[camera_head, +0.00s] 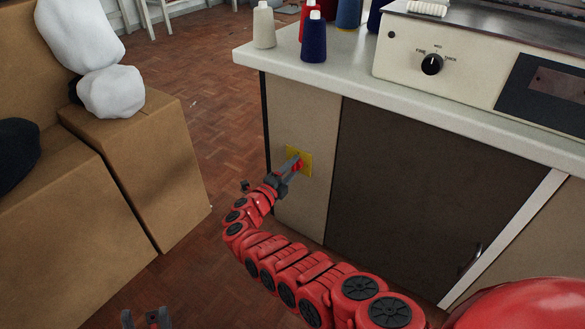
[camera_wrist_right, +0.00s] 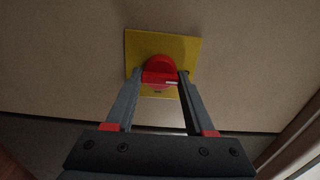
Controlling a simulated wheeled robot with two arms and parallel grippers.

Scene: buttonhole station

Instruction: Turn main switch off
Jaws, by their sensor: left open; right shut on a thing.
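The main switch is a red rotary knob (camera_wrist_right: 158,72) on a yellow plate (camera_wrist_right: 190,48), set on the beige side panel of the workstation; the plate also shows in the head view (camera_head: 306,160). My right gripper (camera_wrist_right: 160,77) is at the knob, with one finger on each side of its red grip bar, shut on it. The bar lies crosswise in the right wrist view. In the head view my right gripper (camera_head: 297,164) partly covers the knob. My left gripper (camera_head: 147,318) is open and empty at the bottom left, over the floor.
Cardboard boxes (camera_head: 140,160) with white bundles (camera_head: 110,92) stand at the left. A counter (camera_head: 340,68) carries thread cones (camera_head: 313,40) and a machine with a black dial (camera_head: 431,64). A dark cabinet door (camera_head: 400,190) is right of the switch. Floor between boxes and cabinet is clear.

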